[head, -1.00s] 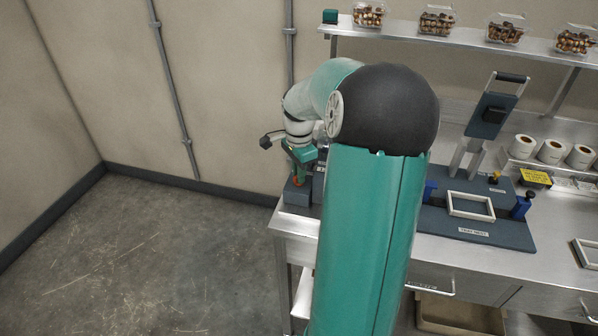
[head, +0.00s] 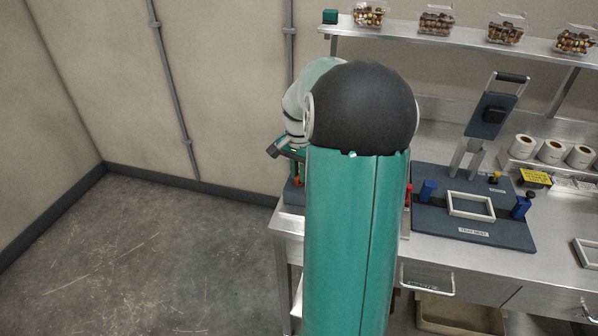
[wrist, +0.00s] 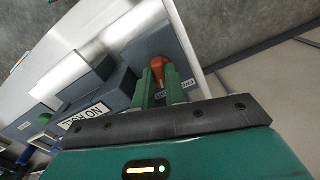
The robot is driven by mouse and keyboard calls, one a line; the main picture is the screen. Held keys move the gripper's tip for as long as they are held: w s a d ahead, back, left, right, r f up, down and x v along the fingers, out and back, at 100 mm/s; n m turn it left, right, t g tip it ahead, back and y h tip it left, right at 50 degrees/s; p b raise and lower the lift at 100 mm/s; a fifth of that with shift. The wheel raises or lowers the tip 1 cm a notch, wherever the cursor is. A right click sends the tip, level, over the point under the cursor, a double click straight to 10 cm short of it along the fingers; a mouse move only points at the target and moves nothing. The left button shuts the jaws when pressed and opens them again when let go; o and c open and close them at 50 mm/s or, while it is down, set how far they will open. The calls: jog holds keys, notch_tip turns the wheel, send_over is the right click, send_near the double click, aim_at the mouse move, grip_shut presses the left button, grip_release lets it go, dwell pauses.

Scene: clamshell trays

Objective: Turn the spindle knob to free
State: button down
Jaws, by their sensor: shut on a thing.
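The spindle knob (wrist: 184,75) is an orange-red piece on a blue-grey block (wrist: 160,45) at the left end of the steel bench. My gripper (wrist: 160,76) has its two green fingers closed on the knob in the wrist view, hiding part of it. A white label with small dark lettering, perhaps FREE, lies beside the fingertips and is partly covered. In the head view my own arm hides most of this station; only a bit of orange (head: 297,181) shows below the wrist. The knob's exact turn angle cannot be told.
A larger upside-down label (wrist: 86,116) marks the adjoining blue-grey housing. On the bench, right of my arm, stand a tray nest (head: 488,234) with a raised press lid (head: 490,118) and label rolls (head: 551,151). Filled clamshells (head: 437,20) line the shelf. Floor at left is clear.

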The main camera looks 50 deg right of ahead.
jog(key=n, duration=0.6)
jog(key=shift+n, duration=0.3)
jog(key=n, duration=0.5)
jog(key=shift+n, duration=0.3)
jog(key=c, duration=1.4)
grip_release()
jog(key=shift+c, duration=0.2)
notch_tip(320, 180, up, 14)
